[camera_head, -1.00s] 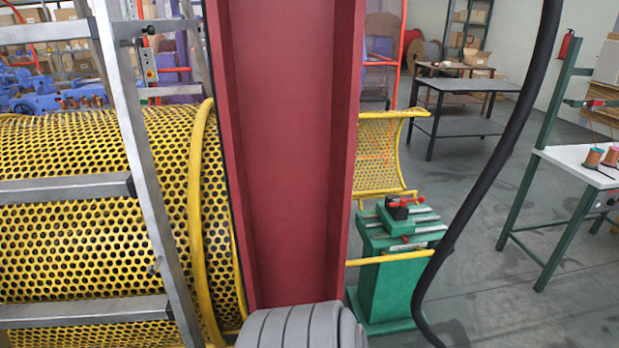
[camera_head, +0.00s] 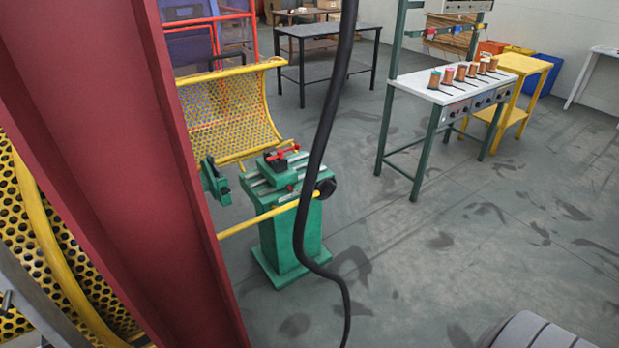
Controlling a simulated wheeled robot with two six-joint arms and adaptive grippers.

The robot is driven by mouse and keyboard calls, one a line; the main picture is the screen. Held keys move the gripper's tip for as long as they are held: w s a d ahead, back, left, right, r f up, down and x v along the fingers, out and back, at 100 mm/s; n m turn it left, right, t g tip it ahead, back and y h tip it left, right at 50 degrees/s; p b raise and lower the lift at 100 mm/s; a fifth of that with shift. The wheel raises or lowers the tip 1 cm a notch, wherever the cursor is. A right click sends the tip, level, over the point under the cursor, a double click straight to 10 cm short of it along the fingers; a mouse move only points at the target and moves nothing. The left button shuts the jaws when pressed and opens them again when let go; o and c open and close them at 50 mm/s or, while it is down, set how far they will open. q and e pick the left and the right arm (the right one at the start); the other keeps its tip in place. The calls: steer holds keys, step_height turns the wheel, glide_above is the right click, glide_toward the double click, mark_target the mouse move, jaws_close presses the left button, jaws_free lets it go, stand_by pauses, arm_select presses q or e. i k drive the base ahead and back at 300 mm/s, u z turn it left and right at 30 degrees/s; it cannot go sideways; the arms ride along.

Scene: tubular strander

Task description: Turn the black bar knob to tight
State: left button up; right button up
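Neither of my grippers is in the head view. Small dark controls (camera_head: 455,111) sit on grey boxes along the front of a white-topped bench (camera_head: 440,92) at the upper right. They are too small to tell whether one is the black bar knob or how it is turned. A round black part (camera_head: 325,187) sits at the end of a yellow bar beside the green machine stand (camera_head: 289,232). I cannot tell whether it is a knob.
A red beam (camera_head: 130,150) blocks much of the left, with yellow perforated guards (camera_head: 232,108) behind it. A black hose (camera_head: 325,130) hangs in front of the green stand. Several spools stand on the white-topped bench. Grey floor (camera_head: 480,240) is open at the right.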

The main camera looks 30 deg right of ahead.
mark_target(226, 191)
steer(key=z, duration=0.9)
steer(key=k, duration=0.45)
steer(key=z, duration=1.35)
steer(key=i, duration=1.9)
steer(key=u, duration=0.65)
steer(key=i, duration=0.85)
steer(key=u, duration=0.9)
